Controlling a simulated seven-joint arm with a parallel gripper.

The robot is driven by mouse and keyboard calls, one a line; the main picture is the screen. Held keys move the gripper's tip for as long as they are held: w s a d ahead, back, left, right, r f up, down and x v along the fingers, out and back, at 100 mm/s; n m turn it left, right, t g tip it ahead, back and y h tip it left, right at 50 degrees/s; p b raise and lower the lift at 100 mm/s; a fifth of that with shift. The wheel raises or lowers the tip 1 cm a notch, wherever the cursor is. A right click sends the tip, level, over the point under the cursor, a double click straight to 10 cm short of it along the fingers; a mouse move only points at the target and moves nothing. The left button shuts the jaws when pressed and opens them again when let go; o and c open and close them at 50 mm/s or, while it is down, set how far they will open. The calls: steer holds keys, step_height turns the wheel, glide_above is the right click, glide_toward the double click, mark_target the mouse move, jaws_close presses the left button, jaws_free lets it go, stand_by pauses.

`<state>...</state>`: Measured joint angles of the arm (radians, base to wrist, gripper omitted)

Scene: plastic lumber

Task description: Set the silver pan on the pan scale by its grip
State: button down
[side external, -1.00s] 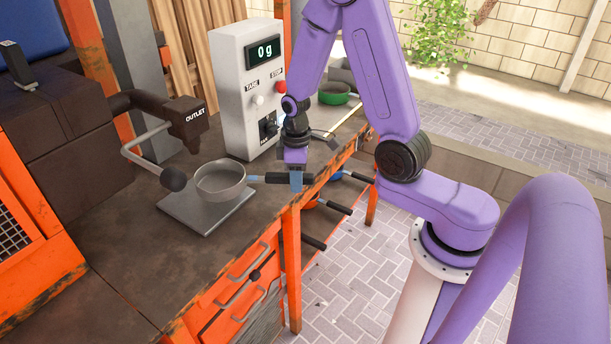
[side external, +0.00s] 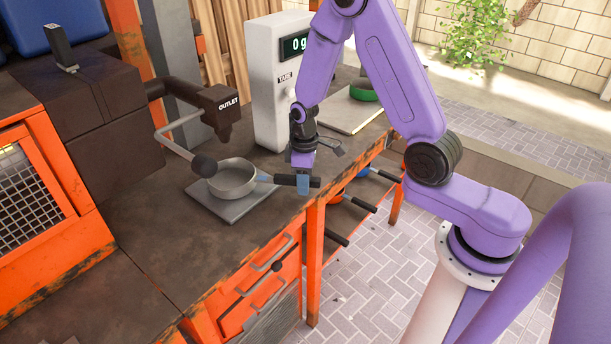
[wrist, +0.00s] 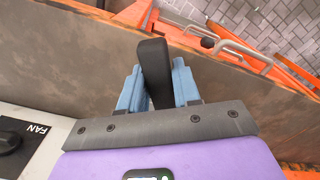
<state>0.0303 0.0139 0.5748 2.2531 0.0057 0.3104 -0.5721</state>
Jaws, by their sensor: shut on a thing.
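The silver pan (side external: 233,181) is level over the pan scale's flat grey plate (side external: 232,212) in the side view. Its base looks very close to the plate, and I cannot tell whether they touch. My gripper (side external: 303,183) is shut on the pan's black grip, to the right of the pan's bowl. In the wrist view the black grip (wrist: 153,65) stands between the two blue fingers. The pan itself is hidden there. The scale's white display box (side external: 268,105) shows a 0, partly covered by my arm.
The black outlet (side external: 222,108) and a rod with a dark round knob (side external: 204,166) are close above and beside the pan. More pans with black grips (side external: 351,201) are on a shelf below the bench edge.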

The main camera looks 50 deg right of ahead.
steer(key=shift+f, duration=0.1)
steer(key=c, duration=0.7)
jaws_free()
step_height(320, 180, up, 17)
steer(key=s+a+n, duration=0.3)
steer(key=s+a, duration=0.4)
steer(key=s, duration=0.3)
steer(key=s+n, duration=0.1)
steer(key=s, duration=0.4)
steer(key=s+n, duration=0.1)
steer(key=s, duration=0.4)
steer(key=s+n, duration=0.1)
steer(key=s, duration=0.5)
steer(key=shift+n, duration=0.3)
